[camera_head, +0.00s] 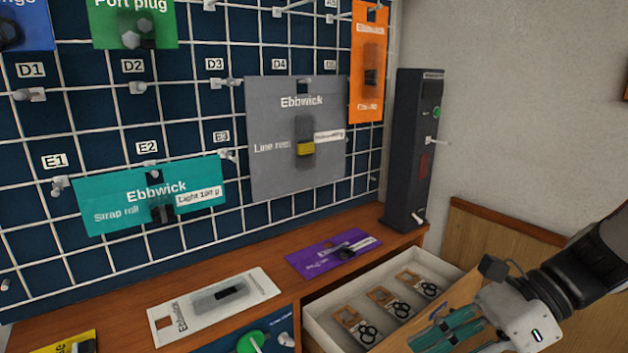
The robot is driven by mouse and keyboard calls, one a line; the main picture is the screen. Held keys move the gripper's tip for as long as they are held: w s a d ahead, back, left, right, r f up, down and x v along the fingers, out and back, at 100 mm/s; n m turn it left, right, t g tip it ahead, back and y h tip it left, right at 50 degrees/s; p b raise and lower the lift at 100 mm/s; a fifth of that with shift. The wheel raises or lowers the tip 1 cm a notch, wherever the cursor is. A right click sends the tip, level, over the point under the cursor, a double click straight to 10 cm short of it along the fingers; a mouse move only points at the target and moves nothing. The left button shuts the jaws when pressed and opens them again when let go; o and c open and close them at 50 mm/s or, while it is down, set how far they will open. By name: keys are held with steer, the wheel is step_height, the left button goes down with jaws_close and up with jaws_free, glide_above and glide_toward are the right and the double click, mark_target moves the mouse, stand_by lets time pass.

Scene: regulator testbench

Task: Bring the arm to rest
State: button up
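My gripper (428,338) is at the lower right, at the end of my dark and white arm. It points to the lower left, in front of the open drawer (318,329). Its teal, finger-like parts lie close together, partly cut off by the bottom edge. I cannot tell how far apart the fingertips are. I see nothing clearly held.
The wooden bench (222,269) runs below a wire-grid board with hanging packs. A white pack (262,287) and a purple pack (310,257) lie on it. A dark upright device (405,150) stands behind. The drawer holds several small packs. Free room shows right of the device.

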steer(key=s+d+r+n+t+h, duration=0.1)
steer(key=s+d+r+n+h, duration=0.1)
steer(key=s+n+h, duration=0.5)
steer(key=s+d+r+n+h, duration=0.15)
steer(key=s+n+h, duration=0.25)
steer(key=s+n, duration=0.7)
step_height(320, 180, up, 25)
steer(key=w+n+t+p, duration=0.2)
steer(key=t+p, duration=0.1)
steer(key=p, duration=2)
steer(key=shift+t, duration=0.3)
steer(key=shift+f, duration=0.1)
